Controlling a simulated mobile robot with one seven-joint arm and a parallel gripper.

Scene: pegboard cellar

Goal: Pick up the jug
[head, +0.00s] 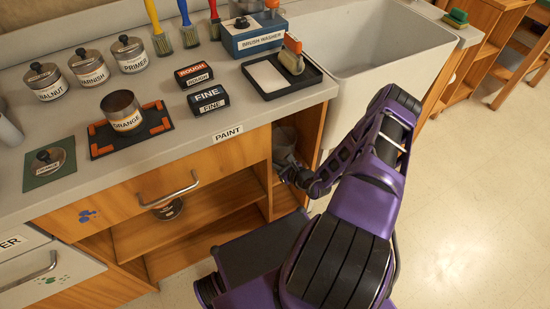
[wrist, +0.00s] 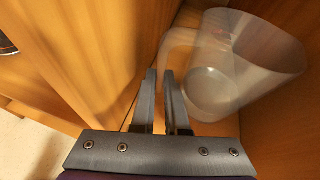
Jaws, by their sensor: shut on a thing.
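The jug (wrist: 255,60) is clear, see-through plastic with a loop handle on its left side in the wrist view. It is inside a wooden cupboard compartment, and part of it shows dimly in the head view (head: 283,142). My gripper (wrist: 160,78) is shut on the jug's handle, with its two fingers close together at the handle's lower end. In the head view my gripper (head: 290,172) reaches into the compartment under the counter and is partly dark and hidden by my wrist. I cannot tell whether the jug's base touches the shelf.
Wooden cupboard walls (wrist: 95,50) stand close on both sides of the jug. The counter (head: 205,140) above holds labelled tins, brushes, sanding blocks and a black tray (head: 252,82). A white sink (head: 400,50) stands right of the compartment. Open floor (head: 480,200) lies to the right.

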